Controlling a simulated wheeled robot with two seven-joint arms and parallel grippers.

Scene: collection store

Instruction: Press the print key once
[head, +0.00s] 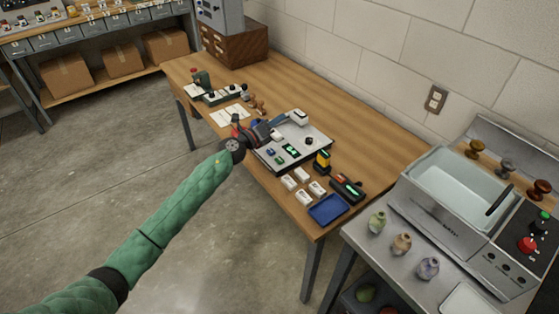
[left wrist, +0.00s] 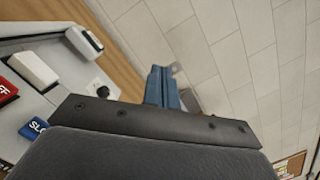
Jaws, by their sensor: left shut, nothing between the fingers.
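A grey control panel (head: 318,140) lies on the wooden table, with small coloured keys, green lit displays and a black knob (head: 309,141). My left gripper (head: 284,118) is over the panel's far left part, its blue-grey fingers closed and empty. The closed fingers also show in the left wrist view (left wrist: 162,84). That view shows a red key ending in "FF" (left wrist: 6,88), a blue key starting "SLO" (left wrist: 38,129) and white blocks (left wrist: 33,70). I cannot read a print label; my gripper hides part of the panel. Contact with the panel cannot be told. My right gripper is not in view.
A yellow-and-black device (head: 322,161), white boxes (head: 303,197) and a blue tray (head: 328,209) sit at the table's near end. Wooden-handled stamps (head: 257,104) stand left of the panel. A sink unit (head: 459,185) is at right. The table's wall side is clear.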

